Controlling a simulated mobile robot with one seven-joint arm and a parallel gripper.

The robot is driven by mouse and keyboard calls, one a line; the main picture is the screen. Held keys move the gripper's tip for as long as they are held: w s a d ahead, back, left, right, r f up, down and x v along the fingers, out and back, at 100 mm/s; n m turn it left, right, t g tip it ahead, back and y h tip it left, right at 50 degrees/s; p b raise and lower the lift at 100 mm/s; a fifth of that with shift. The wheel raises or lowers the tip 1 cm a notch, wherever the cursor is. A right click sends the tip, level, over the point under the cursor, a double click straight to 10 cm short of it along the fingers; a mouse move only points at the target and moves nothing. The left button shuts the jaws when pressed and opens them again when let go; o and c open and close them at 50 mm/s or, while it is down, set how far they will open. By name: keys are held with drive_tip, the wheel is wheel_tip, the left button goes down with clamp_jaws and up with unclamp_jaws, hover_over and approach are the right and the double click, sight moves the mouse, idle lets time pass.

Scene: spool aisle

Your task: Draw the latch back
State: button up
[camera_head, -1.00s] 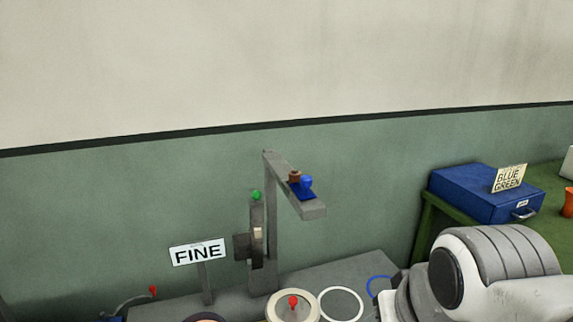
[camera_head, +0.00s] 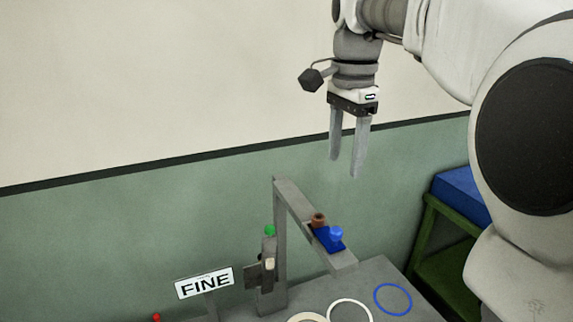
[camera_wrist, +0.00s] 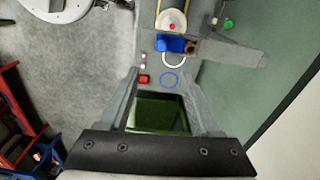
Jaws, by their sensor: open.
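The likely latch is a blue slide piece with a round blue knob (camera_head: 336,233) on top, beside a brown knob (camera_head: 318,219). They sit on a grey horizontal bar (camera_head: 342,259) carried by a grey post (camera_head: 281,250). The wrist view shows the blue piece (camera_wrist: 169,44) and the brown knob (camera_wrist: 192,47) beyond my fingertips. My gripper (camera_head: 345,169) points down above the bar, apart from it. Its two fingers are spread with nothing between them. A green knob (camera_head: 270,230) tops a mechanism on the post.
A white sign reading FINE (camera_head: 205,283) stands left of the post. A blue ring (camera_head: 393,299) and a white ring (camera_head: 350,311) mark the grey bench top. A blue box (camera_head: 461,194) on a green table is partly hidden by my arm. The wall is behind.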

sight(336, 230)
drive_tip(key=shift+m, duration=0.4)
drive_tip(key=f, duration=1.6)
drive_tip(key=shift+w+d+f, duration=0.1)
drive_tip(key=shift+w+f, duration=0.25)
drive_tip(key=shift+w, duration=0.05)
clamp_jaws()
drive_tip(key=shift+r, duration=0.1)
